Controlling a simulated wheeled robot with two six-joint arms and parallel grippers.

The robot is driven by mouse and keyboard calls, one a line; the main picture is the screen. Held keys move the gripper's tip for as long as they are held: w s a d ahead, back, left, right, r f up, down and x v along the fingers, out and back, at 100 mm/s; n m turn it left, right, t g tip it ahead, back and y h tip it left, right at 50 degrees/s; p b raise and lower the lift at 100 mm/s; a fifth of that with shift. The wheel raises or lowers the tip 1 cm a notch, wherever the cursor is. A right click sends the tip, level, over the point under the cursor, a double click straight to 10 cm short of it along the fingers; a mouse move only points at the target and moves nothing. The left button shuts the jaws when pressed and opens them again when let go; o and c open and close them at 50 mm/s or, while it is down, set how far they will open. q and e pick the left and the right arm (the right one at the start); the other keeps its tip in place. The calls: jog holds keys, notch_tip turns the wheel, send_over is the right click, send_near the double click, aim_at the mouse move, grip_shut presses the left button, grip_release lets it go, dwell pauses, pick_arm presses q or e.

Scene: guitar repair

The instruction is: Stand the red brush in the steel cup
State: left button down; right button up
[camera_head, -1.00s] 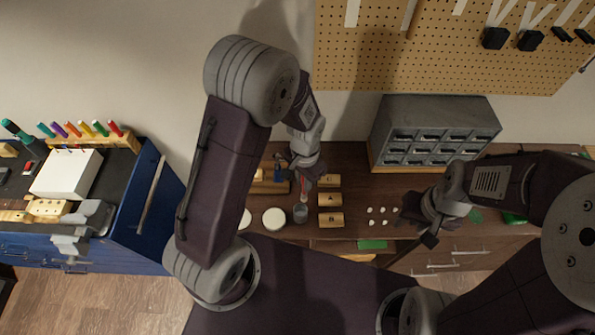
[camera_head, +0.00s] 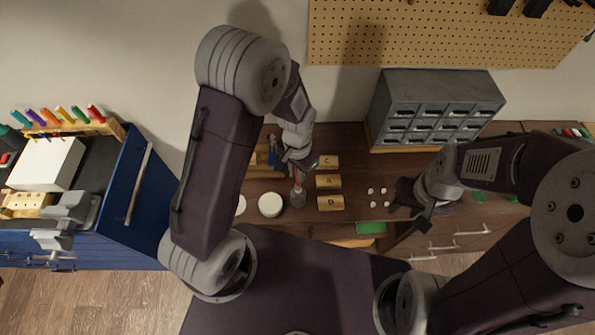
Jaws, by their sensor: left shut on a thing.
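My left gripper (camera_head: 298,163) is shut on the red brush (camera_head: 299,178) and holds it upright over the steel cup (camera_head: 298,200). The brush's lower end meets the cup's mouth in the picture; I cannot tell how far inside it is. The small cup stands on the brown bench, just right of a round white lid or dish. My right gripper (camera_head: 414,203) is above the bench's right half, well away from the cup, with its fingers apart and nothing seen between them.
Wooden blocks marked with letters (camera_head: 330,203) stand just right of the cup. A round white dish (camera_head: 270,205) is on its left. Small white pieces (camera_head: 378,197) lie further right. A grey drawer cabinet (camera_head: 433,108) stands at the back. A blue tool chest (camera_head: 140,185) is at left.

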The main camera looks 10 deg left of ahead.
aim_at(298, 185)
pick_arm(q)
notch_tip(298, 185, down, 3)
jog(key=shift+d+f+b, duration=0.1)
jog(key=shift+d+b, duration=0.05)
jog(key=shift+b, duration=0.75)
jog(key=shift+f+b, duration=0.75)
jog(key=shift+f, duration=0.25)
jog(key=c, duration=1.3)
grip_release()
jog(key=shift+o, duration=0.2)
jog(key=shift+r, duration=0.15)
notch_tip(298, 185, up, 9)
jog(key=shift+f+b, duration=0.1)
jog(key=shift+b, duration=0.4)
